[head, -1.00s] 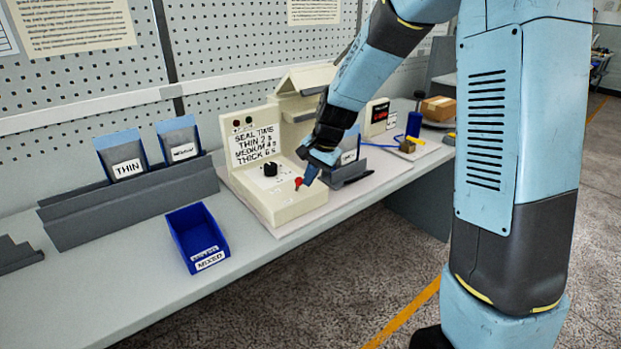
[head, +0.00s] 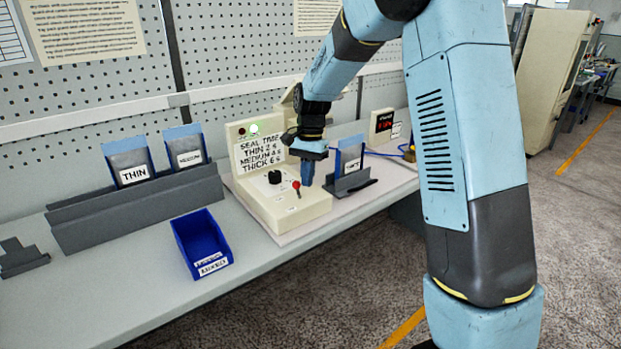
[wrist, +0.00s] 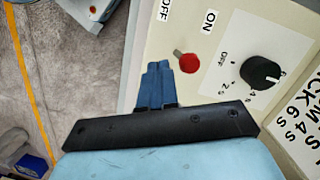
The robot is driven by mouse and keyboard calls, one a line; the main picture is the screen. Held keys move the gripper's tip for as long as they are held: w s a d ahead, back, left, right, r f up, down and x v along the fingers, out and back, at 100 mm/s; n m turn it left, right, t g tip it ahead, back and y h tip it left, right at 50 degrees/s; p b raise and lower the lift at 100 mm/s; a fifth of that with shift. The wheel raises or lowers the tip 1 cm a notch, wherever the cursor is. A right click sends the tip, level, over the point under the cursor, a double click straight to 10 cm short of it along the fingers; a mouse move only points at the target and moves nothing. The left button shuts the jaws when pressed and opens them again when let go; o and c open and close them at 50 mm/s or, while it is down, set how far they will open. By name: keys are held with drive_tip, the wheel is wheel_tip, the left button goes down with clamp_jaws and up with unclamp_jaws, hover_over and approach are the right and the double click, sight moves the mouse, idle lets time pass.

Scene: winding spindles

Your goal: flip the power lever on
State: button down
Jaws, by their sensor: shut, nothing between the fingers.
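The power lever (head: 296,185) is a short metal stalk with a red ball on top, on the sloping front of the cream sealer (head: 290,208). In the wrist view the red ball (wrist: 189,63) shows close up, below the ON label (wrist: 210,22), with the OFF label (wrist: 165,12) further left. My gripper (head: 307,175) is shut and empty. Its blue fingers point down just right of the lever in the head view. In the wrist view the fingers (wrist: 155,85) are beside the ball, apart from it.
A black dial (head: 274,177) sits left of the lever. A pouch in a grey holder (head: 350,185) stands close right of my gripper. A blue bin (head: 202,244) and a grey rack (head: 140,212) with two pouches stand left.

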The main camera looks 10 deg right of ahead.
drive_tip(key=shift+r, duration=0.8)
wheel_tip(320, 180, up, 11)
drive_tip(key=w+d, duration=0.2)
drive_tip(key=shift+w+r, duration=0.15)
drive_tip(key=shift+w, duration=0.25)
drive_tip(key=shift+d+r, duration=0.1)
drive_tip(key=shift+d, duration=0.05)
